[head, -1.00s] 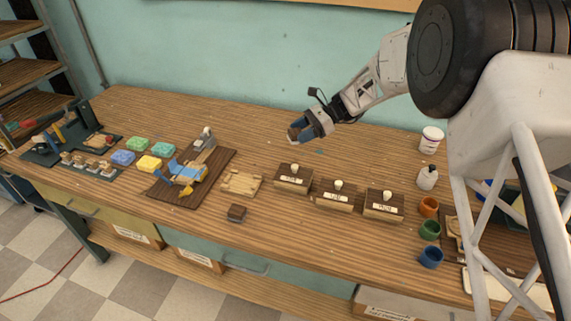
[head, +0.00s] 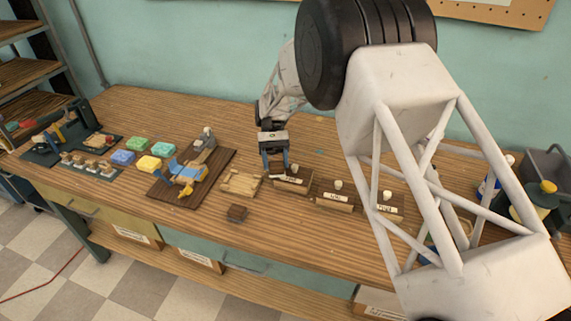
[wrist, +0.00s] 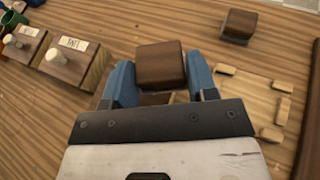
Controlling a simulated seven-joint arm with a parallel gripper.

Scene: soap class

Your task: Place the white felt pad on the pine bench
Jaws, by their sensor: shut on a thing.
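My gripper (head: 275,168) hangs low over the bench, just left of the leftmost knobbed box (head: 295,180). In the wrist view its blue fingers (wrist: 161,82) are shut on a dark brown wooden block (wrist: 161,62). I cannot make out a white felt pad in either view now. The wood-grained bench top (head: 180,222) fills the middle of the head view. A pale wooden plate with raised corner pieces lies on it (head: 241,183); it shows right of the gripper in the wrist view (wrist: 243,98).
Another dark brown block (head: 237,212) lies in front of the pale plate. Knobbed boxes with labels (head: 335,196) stand to the right. A dark board with a blue and yellow model (head: 185,175) and coloured blocks (head: 149,163) are left. My arm hides much of the right side.

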